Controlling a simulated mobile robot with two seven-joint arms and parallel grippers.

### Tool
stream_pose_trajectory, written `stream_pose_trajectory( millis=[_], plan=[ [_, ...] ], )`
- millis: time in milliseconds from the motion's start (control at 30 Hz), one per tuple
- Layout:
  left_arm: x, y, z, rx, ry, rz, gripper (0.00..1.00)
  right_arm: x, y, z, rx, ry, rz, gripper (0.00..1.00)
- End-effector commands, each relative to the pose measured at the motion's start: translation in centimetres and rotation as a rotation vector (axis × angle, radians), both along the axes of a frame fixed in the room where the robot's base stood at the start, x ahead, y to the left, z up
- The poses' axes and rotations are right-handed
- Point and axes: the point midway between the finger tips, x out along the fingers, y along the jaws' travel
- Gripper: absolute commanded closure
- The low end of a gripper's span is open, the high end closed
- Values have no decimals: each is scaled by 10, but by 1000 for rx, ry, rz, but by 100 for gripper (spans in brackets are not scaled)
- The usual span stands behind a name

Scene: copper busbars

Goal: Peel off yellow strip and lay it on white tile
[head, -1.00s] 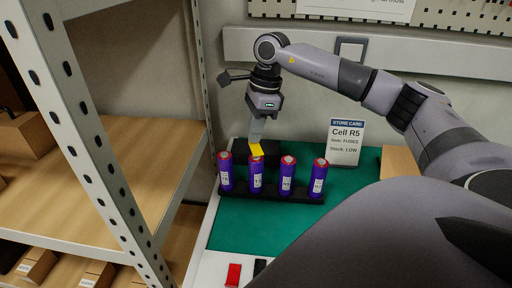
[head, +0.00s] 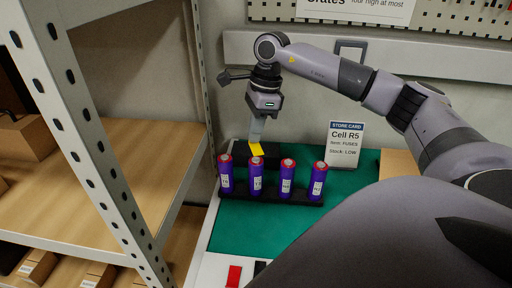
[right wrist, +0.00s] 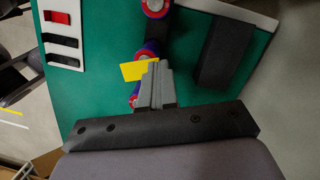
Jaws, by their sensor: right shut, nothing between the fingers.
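The yellow strip (head: 256,149) shows at the top of the second purple cell from the left (head: 255,177), right at the tips of my right gripper (head: 257,138). In the right wrist view the strip (right wrist: 138,71) lies flat beside and partly behind the fingertips (right wrist: 154,66). The right gripper points down and is shut, with nothing between its fingers. A white panel (head: 213,268) at the bench's near edge carries a red piece and a dark piece; it also shows in the right wrist view (right wrist: 63,61). I cannot tell whether it is the white tile. My left gripper is not in view.
Several purple cells with red tops stand upright in a black rack (head: 300,199) on a green mat (head: 240,230). A dark block (head: 236,146) stands behind the rack. A store card (head: 345,144) and a cardboard box (head: 399,166) stand to the right. Shelving (head: 105,130) borders the left.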

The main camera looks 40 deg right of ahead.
Motion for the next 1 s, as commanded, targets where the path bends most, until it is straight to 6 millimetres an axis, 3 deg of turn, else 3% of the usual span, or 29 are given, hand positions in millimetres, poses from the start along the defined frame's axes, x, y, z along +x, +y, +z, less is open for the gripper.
stream_pose_trajectory(
  millis=[600,1000],
  plan=[
    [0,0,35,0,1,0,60,-1,0,40,0,1,0,100],
    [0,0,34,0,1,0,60,0,4,39,0,1,31,100]
  ],
)
